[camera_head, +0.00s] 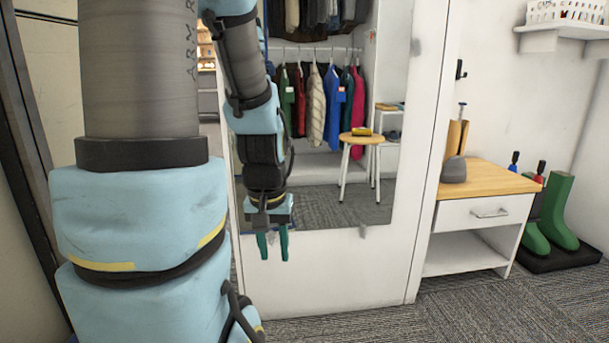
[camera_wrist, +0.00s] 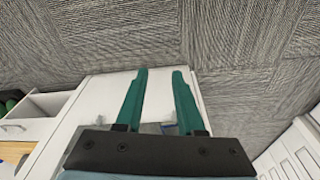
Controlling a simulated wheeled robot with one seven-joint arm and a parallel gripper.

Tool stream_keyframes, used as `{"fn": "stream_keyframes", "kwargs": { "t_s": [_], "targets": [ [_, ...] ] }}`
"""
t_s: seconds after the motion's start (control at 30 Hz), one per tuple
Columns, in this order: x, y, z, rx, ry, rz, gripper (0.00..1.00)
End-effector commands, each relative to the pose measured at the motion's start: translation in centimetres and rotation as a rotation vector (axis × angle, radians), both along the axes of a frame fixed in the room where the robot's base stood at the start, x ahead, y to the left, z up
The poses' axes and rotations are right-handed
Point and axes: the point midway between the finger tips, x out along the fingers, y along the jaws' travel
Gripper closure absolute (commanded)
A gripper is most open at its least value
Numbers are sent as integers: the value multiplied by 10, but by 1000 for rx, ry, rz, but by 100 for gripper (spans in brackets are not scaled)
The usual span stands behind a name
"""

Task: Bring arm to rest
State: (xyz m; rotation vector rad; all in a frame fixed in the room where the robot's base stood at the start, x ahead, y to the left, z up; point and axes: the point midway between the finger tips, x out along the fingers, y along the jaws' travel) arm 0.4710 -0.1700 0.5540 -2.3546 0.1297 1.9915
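My arm (camera_head: 140,225) fills the left of the head view and reaches forward in front of a tall white unit. My gripper (camera_head: 272,257) hangs with its teal fingers pointing down, just in front of the unit's lower white panel. In the wrist view the two fingers of my gripper (camera_wrist: 159,74) stand apart with nothing between them. White furniture and grey carpet show beyond them. I cannot tell whether the fingers touch the panel.
The tall white unit (camera_head: 350,270) frames hanging clothes (camera_head: 315,100) and a stool (camera_head: 361,140), possibly a reflection. Right of it are a wood-topped drawer cabinet (camera_head: 488,215) and green boots (camera_head: 557,215). Grey carpet (camera_head: 470,310) is open at lower right.

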Motion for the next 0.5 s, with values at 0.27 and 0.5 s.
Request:
{"fn": "stream_keyframes", "kwargs": {
  "t_s": [0.27,0.5],
  "targets": [
    [-12,7,58,12,29,-1,62],
    [-11,7,124,12,28,-1,62]
  ]
}}
